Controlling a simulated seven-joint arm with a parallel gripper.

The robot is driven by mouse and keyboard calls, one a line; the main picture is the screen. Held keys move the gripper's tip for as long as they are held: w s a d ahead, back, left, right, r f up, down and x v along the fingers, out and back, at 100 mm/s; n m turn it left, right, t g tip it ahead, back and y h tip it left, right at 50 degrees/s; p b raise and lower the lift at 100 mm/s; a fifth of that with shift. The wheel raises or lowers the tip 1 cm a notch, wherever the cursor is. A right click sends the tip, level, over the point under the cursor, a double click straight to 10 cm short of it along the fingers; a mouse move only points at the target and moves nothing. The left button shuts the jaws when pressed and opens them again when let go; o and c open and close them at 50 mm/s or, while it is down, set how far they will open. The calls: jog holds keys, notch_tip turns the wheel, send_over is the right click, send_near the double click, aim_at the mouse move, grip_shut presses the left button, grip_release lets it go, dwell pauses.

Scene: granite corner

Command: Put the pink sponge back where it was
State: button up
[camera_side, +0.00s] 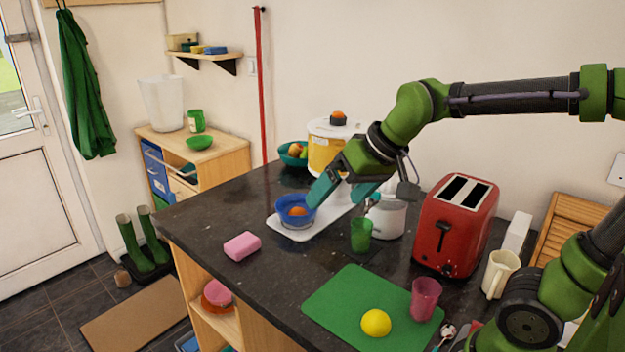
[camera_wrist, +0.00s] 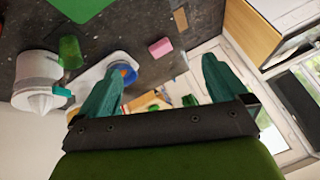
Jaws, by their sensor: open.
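The pink sponge (camera_side: 242,246) lies flat on the dark granite counter near its front left edge. It also shows in the wrist view (camera_wrist: 160,47), beyond my fingers and apart from them. My gripper (camera_side: 346,197) is open, with teal fingers spread, above the white tray behind and to the right of the sponge. In the wrist view the gripper (camera_wrist: 160,75) has nothing between its fingertips that I can see held. One finger overlaps the blue bowl (camera_side: 284,211) in the side view; I cannot tell whether they touch.
The bowl, with an orange item inside, is on the white tray (camera_side: 336,214). A green cup (camera_side: 361,235), white pot (camera_side: 388,218) and red toaster (camera_side: 440,230) stand right. A green mat (camera_side: 340,305) holds a lemon (camera_side: 376,323) and pink cup (camera_side: 425,298). Counter around the sponge is clear.

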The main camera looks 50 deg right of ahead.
jog(key=s+f, duration=0.2)
jog(key=s, duration=0.6)
jog(key=shift+s+a+f+m+t, duration=0.15)
jog(key=shift+s+a+m+t, duration=0.15)
jog(key=shift+m+t, duration=0.1)
dwell(0.6)
